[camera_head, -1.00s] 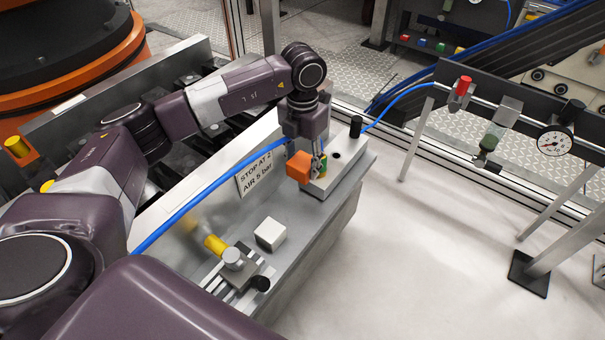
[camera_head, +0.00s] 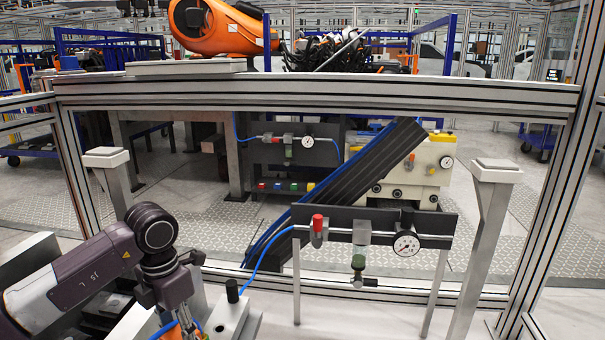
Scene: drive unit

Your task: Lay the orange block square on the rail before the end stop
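My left gripper (camera_head: 186,327) comes in from the left at the bottom edge, pointing down, with its fingertips cut off by the frame. A small piece of the orange block (camera_head: 165,328) shows beside the fingers at the bottom edge; the rest of it is out of frame. I cannot tell whether the fingers are closed on it. The pale end stop block (camera_head: 232,320) with a black knob stands just right of the gripper. The rail is almost wholly below the frame. My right gripper is not in view.
A dark panel (camera_head: 340,222) on legs carries a red-capped valve (camera_head: 317,228) and a pressure gauge (camera_head: 406,243), right of the end stop. A blue hose (camera_head: 262,262) runs to it. Aluminium frame posts and a crossbar stand behind. Pale floor lies at the lower right.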

